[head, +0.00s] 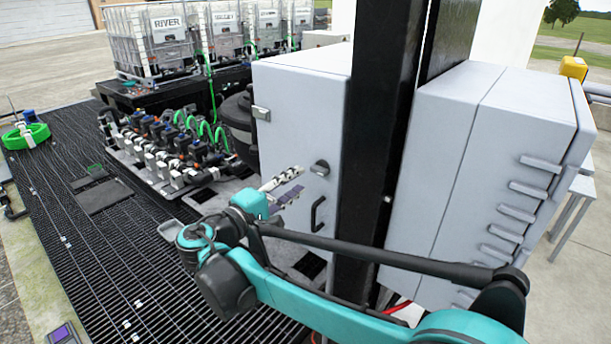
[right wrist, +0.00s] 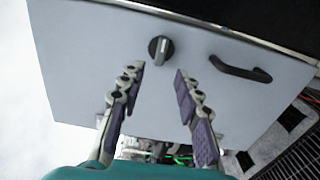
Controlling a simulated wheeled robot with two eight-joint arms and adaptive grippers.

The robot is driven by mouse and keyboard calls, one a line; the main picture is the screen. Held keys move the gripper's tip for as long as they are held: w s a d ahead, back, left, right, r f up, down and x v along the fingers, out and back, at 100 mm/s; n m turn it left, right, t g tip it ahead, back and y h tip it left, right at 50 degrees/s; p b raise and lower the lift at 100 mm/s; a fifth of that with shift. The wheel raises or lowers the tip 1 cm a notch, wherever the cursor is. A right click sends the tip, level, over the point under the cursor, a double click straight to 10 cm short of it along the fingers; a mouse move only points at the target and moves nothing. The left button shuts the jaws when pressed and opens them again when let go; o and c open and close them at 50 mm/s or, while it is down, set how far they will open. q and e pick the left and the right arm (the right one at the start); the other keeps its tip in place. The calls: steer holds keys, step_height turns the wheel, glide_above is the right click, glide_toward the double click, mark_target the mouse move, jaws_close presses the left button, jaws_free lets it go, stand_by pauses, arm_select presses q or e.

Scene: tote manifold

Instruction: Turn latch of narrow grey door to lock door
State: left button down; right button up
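The narrow grey door (head: 295,150) stands left of the black post in the head view and appears closed. Its dark round latch (head: 320,168) sits above a black pull handle (head: 317,214). My right gripper (head: 284,187) is in front of the door, a little left of and below the latch. In the right wrist view the gripper (right wrist: 158,75) is open and empty. The latch (right wrist: 161,50), with a pale bar across its knob, lies just beyond and between the fingertips, apart from them. The handle (right wrist: 240,69) is to its right. My left gripper is not in view.
A black post (head: 374,130) stands right of the door, with a wider grey cabinet (head: 450,160) beyond it. A valve manifold (head: 165,150) and white totes (head: 150,42) stand at the back left. The dark grating floor (head: 110,240) is mostly open.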

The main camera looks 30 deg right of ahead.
steer(key=v, duration=0.6)
steer(key=shift+a, duration=0.3)
steer(key=shift+s+d, duration=0.1)
steer(key=s+d+f+g+y+b, duration=0.1)
steer(key=s+d+f+y+b, duration=0.3)
steer(key=f, duration=0.6)
steer(key=s+a+f+y+b, duration=0.15)
steer(key=f+b, duration=0.35)
steer(key=f, duration=0.5)
steer(key=s+d+f+g+y+b, duration=0.1)
steer(key=s+d+f+y+b, duration=0.3)
steer(key=f, duration=0.6)
steer(key=s+a+f+m+y+b, duration=0.1)
steer(key=s+a+f+y+b, duration=0.1)
steer(key=f, duration=0.4)
steer(key=s+a+f+m+t+y+b, duration=0.1)
steer(key=a+f+m+y+b, duration=0.1)
steer(key=a+f+b, duration=0.2)
steer(key=s+a+f+m+t+y+b, duration=0.1)
steer(key=s+a+f+y+b, duration=0.1)
steer(key=f+b, duration=0.4)
step_height(320, 180, down, 4)
steer(key=shift+s+a+r+m+y+b, duration=0.15)
steer(key=shift+s+a+m+y+b, duration=0.35)
steer(key=shift+a, duration=0.55)
steer(key=shift+w, duration=0.15)
